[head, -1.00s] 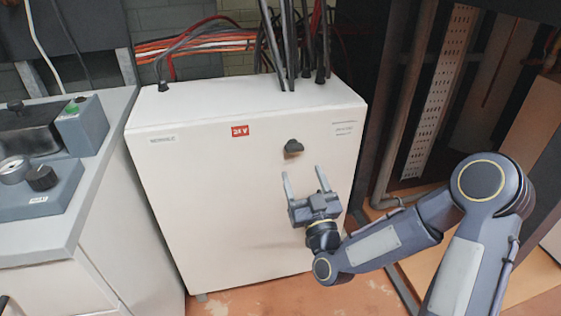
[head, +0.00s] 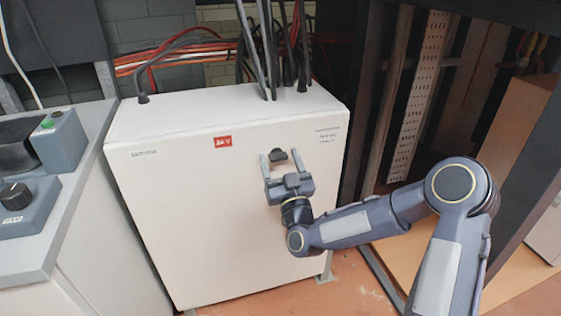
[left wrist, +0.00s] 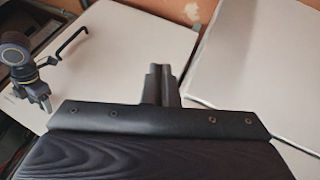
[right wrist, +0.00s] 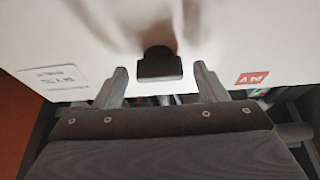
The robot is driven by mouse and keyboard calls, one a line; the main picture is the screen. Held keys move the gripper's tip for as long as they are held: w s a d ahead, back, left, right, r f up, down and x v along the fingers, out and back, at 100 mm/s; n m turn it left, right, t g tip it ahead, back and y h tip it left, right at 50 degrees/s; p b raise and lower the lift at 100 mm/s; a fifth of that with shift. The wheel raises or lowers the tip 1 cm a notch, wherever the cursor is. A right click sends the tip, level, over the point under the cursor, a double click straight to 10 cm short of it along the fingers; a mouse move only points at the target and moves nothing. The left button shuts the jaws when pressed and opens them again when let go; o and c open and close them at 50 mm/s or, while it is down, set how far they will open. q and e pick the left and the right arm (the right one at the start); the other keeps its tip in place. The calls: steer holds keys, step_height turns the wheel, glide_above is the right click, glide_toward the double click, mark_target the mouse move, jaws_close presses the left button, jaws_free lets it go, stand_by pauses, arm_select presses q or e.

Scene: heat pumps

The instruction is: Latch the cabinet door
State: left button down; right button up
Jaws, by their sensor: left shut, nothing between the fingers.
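The cabinet door is the pale front of a white cabinet (head: 220,215) with a red 24 V label, and it looks flush with the cabinet body. The latch is a small black knob (head: 278,154) near the door's upper right. My right gripper (head: 282,160) is open, its fingertips to either side of the knob. In the right wrist view the knob (right wrist: 160,64) lies just beyond and between the open fingers (right wrist: 160,72), and no contact shows. My left gripper (left wrist: 161,70) is shut and empty in the left wrist view, and is out of the head view.
A grey-topped counter (head: 85,170) with blue-grey devices (head: 62,140) stands left of the cabinet. Black and red cables (head: 190,50) run behind and above the cabinet. A dark open frame (head: 365,110) stands to the right. Orange floor (head: 350,290) shows in front.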

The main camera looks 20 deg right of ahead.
steer(key=c, duration=0.9)
steer(key=shift+c, duration=0.2)
steer(key=m+h+b, duration=0.1)
steer(key=m, duration=0.1)
steer(key=m+h+b, duration=0.1)
steer(key=m+b, duration=0.1)
steer(key=shift+f+m+h, duration=0.15)
steer(key=shift+m+h, duration=0.25)
steer(key=m+h+b, duration=0.1)
steer(key=m, duration=0.2)
steer(key=m+g+h+b, duration=0.1)
steer(key=m+b, duration=0.1)
steer(key=m, duration=0.1)
steer(key=shift+a, duration=0.1)
steer(key=m+g+h+b, duration=0.1)
steer(key=m, duration=0.2)
steer(key=m+g+h+b, duration=0.1)
steer(key=m, duration=0.1)
steer(key=shift+m, duration=0.4)
steer(key=m, duration=0.1)
steer(key=m+g, duration=0.1)
steer(key=shift+r+m+h, duration=0.25)
steer(key=shift+m+h, duration=0.05)
steer(key=shift+m, duration=0.1)
steer(key=shift+m+g+b, duration=0.3)
steer(key=shift+m+g, duration=0.5)
steer(key=shift+m, duration=0.7)
